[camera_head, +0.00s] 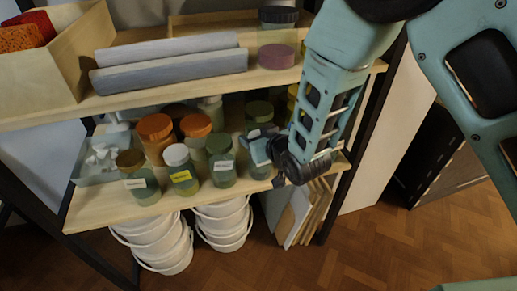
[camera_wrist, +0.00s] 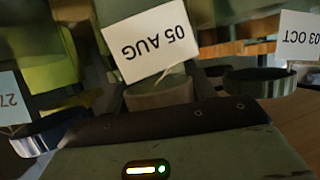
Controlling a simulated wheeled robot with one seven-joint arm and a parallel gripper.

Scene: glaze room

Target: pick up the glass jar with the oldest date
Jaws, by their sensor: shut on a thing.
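My gripper (camera_head: 268,154) reaches down at the right end of the front row of jars and is shut on a glass jar (camera_head: 258,171). The wrist view is upside down; there the held jar's tag (camera_wrist: 152,38) reads 05 AUG, with its dull lid (camera_wrist: 160,92) between my fingers. I cannot tell whether this jar is clear of the shelf. A tag to the right (camera_wrist: 301,36) reads 03 OCT; a tag at the left edge (camera_wrist: 10,100) shows only 27. In the head view stand a green-lidded jar (camera_head: 221,168), a white-lidded jar (camera_head: 181,173) and a brown-lidded jar (camera_head: 139,184); their tags are too small to read.
Orange-lidded jars (camera_head: 156,134) and a dark green-lidded jar (camera_head: 258,112) stand behind. The upper shelf (camera_head: 130,98) hangs above them, bearing grey rolls (camera_head: 170,62). A grey tray (camera_head: 92,176) is at left; white buckets (camera_head: 160,246) are below. The floor in front is clear.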

